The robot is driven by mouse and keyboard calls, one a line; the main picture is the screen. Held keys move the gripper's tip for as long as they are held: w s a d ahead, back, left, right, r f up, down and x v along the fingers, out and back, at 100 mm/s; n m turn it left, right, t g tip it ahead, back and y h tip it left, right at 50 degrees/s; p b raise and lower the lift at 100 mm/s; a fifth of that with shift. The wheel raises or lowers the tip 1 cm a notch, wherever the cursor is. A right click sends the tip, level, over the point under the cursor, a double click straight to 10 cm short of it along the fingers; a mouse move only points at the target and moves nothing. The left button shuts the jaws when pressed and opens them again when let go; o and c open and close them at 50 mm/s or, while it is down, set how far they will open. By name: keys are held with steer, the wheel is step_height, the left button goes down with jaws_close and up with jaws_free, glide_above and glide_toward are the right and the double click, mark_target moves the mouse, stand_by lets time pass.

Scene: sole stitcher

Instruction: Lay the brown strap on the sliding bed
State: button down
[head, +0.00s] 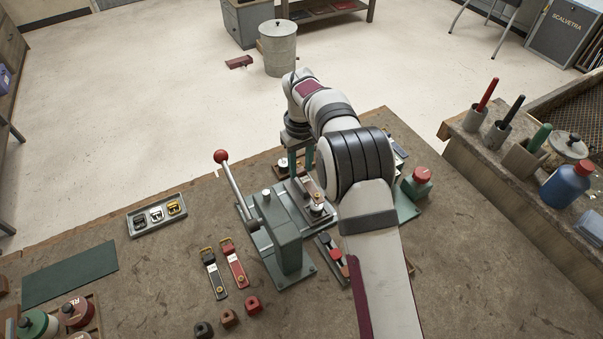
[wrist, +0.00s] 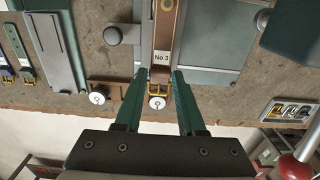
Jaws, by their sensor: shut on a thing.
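The brown strap (wrist: 164,36) has a white "No 3" label and a brass buckle at its near end. My gripper (wrist: 159,75) has its two green fingers on either side of the strap's buckle end and is shut on it. In the head view, my gripper (head: 300,160) is at the far side of the green stitcher (head: 277,232), and the strap (head: 311,188) extends toward the machine. A pale metal strip, seemingly the sliding bed (wrist: 146,30), shows along the strap's left side in the wrist view. I cannot tell whether the strap touches it. My arm hides part of the machine.
The stitcher's lever with a red ball (head: 220,157) rises at its left. A black strap (head: 213,272) and a red strap (head: 234,263) lie in front. A buckle tray (head: 134,231) is left. Pen holders and a blue bottle (head: 566,187) stand on the right bench.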

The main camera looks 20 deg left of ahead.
mark_target(301, 170)
steer(key=shift+f, duration=1.6)
steer(key=shift+f, duration=0.15)
steer(key=c, duration=0.5)
jaws_free()
